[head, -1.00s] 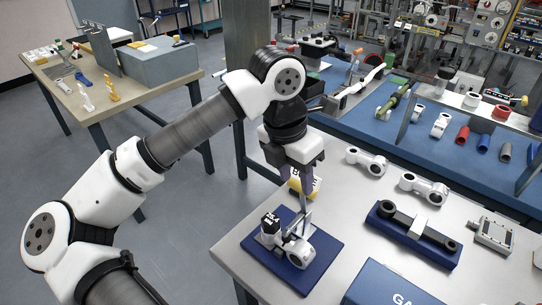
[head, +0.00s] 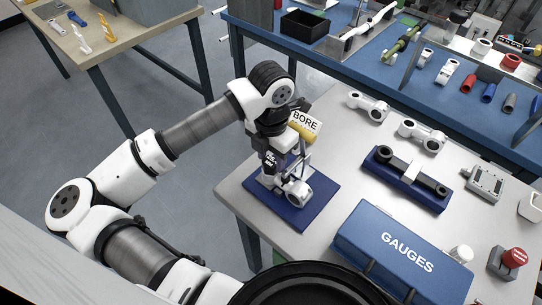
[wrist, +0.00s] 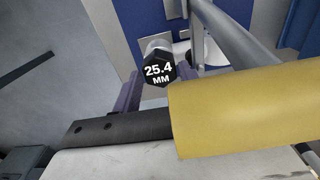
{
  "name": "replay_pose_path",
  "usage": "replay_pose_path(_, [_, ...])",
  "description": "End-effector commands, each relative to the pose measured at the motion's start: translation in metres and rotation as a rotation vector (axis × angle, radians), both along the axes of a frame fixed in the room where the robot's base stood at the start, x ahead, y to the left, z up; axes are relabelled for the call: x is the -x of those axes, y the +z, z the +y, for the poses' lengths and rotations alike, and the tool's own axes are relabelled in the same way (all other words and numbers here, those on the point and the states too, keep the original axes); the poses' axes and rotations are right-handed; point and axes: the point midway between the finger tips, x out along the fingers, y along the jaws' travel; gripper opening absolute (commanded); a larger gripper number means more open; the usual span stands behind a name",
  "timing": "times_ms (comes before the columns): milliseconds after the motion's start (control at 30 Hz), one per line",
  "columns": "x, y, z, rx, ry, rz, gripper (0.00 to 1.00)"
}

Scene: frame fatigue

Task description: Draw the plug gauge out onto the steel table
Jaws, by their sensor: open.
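The plug gauge (head: 268,160) has a black head marked 25.4 MM. It sits at the white metal part (head: 297,191) on the blue mat (head: 318,210), near the left of the steel table (head: 236,195). How deep it sits in the part is not clear. In the wrist view the gauge's head (wrist: 158,70) faces the camera, beside the visible purple-grey finger. My gripper (head: 281,160) is open, low over the gauge and close to its head. I see no grip on it.
A yellow piece with a BORE label (head: 302,130) stands close behind my gripper; its yellow body (wrist: 240,110) blocks much of the wrist view. A blue GAUGES box (head: 405,250), a blue tray (head: 405,183) and white link parts (head: 420,136) lie to the right.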

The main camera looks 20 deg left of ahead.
Motion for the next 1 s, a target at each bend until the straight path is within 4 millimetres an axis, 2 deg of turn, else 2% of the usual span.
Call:
replay_pose_path(200, [0.0, -0.016, 0.0, 0.0, 0.0, 0.001, 0.42])
replay_pose_path(500, [0.0, -0.019, 0.0, 0.0, 0.0, 0.0, 0.42])
replay_pose_path(733, [0.0, -0.018, 0.0, 0.0, 0.0, 0.0, 0.13])
replay_pose_path(767, [0.0, -0.018, 0.0, 0.0, 0.0, 0.0, 0.33])
replay_pose_path(933, [0.0, -0.018, 0.0, 0.0, 0.0, 0.0, 0.1])
replay_pose_path(1000, [0.0, -0.018, 0.0, -0.001, 0.0, 0.0, 0.09])
